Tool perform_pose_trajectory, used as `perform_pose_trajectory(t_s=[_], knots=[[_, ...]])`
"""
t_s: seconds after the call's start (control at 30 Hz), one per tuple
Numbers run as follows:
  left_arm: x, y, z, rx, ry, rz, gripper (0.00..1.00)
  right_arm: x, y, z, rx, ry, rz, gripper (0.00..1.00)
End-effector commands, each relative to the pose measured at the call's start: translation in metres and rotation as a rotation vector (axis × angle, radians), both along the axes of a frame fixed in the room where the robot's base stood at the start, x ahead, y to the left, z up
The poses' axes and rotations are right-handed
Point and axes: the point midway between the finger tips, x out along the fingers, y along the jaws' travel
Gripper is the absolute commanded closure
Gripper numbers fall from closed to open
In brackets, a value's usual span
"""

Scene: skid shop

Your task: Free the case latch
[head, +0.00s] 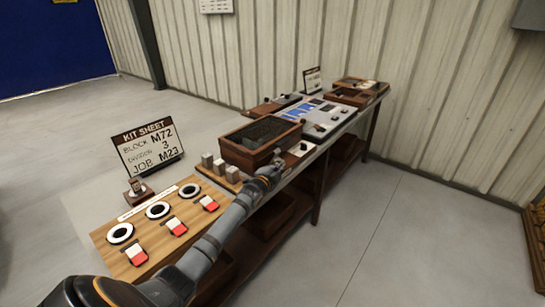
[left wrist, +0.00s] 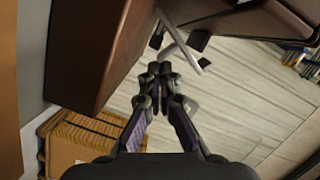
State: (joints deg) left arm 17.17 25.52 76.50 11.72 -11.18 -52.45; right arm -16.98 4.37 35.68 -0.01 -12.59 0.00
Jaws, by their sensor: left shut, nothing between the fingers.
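The wooden case (head: 238,153) with a dark top stands mid-bench in the head view. What seems to be its brown side wall (left wrist: 95,60) fills the upper left of the left wrist view. My left gripper (left wrist: 158,70) is shut and empty, its fingertips just beside that wall. In the head view my left gripper (head: 272,172) is at the case's near right corner. A thin grey bar (left wrist: 180,42) and small dark pieces lie just beyond the fingertips; I cannot tell whether one is the latch or whether the fingers touch them. My right gripper is not in view.
A kit sheet sign (head: 150,145) stands behind a wooden board (head: 150,225) with white rings and red-white switches. Small grey blocks (head: 219,167) stand left of the case. A control panel (head: 323,117) and trays (head: 358,92) are farther along.

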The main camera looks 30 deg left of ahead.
Motion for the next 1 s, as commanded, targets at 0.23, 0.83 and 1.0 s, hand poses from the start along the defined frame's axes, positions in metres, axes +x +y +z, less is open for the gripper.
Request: perform_pose_trajectory(t_s=[0.23,0.83,1.0], knots=[[-0.0002,0.0005,-0.0011,0.006,0.001,0.000,1.00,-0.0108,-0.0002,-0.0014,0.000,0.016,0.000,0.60],[-0.0002,0.0005,-0.0009,0.005,0.001,0.000,1.00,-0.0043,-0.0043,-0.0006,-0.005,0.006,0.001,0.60],[-0.0002,0.0005,-0.0009,0.005,0.001,0.000,1.00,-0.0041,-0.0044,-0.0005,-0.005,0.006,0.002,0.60]])
